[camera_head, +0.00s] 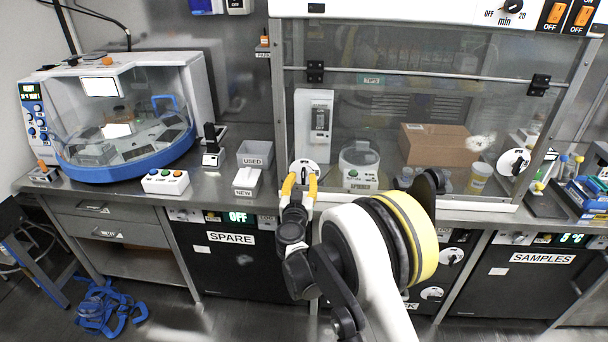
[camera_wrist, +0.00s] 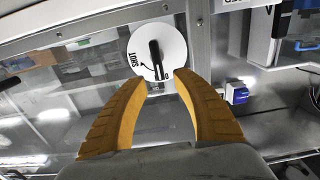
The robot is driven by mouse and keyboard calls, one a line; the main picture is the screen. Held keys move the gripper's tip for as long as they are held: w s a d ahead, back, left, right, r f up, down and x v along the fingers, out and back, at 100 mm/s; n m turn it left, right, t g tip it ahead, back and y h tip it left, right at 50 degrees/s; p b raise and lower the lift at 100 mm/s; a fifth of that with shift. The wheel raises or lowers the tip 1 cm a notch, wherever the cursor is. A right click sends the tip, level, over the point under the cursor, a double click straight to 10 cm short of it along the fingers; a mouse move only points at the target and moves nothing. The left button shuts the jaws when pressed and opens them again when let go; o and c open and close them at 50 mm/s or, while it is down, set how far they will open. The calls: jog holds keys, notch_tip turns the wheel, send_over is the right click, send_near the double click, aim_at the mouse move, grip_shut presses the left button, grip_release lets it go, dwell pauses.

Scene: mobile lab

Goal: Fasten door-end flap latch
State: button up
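A round white latch dial (camera_head: 306,171) with a black handle sits at the lower left corner of the clear-fronted hood. In the wrist view the latch dial (camera_wrist: 176,44) shows the word SHUT at its left and another mark, partly hidden, near the right fingertip. Its black handle stands nearly upright in that view, with the thin end down. My gripper (camera_head: 299,184) has orange fingers and is in front of this dial. In the wrist view my gripper (camera_wrist: 161,77) is open and empty, its fingertips either side of the dial's lower edge. I cannot tell whether they touch it.
A similar white dial (camera_head: 513,162) is at the hood's right. Left of my gripper are the NEW box (camera_head: 246,184), the USED box (camera_head: 255,153) and a button box (camera_head: 165,182). A spinner (camera_head: 360,166) and a cardboard box (camera_head: 438,145) show behind the hood's clear front.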

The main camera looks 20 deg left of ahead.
aim_at(303, 172)
jog(key=b+x, duration=0.1)
jog(key=x, duration=0.3)
jog(key=shift+w, duration=0.1)
grip_shut()
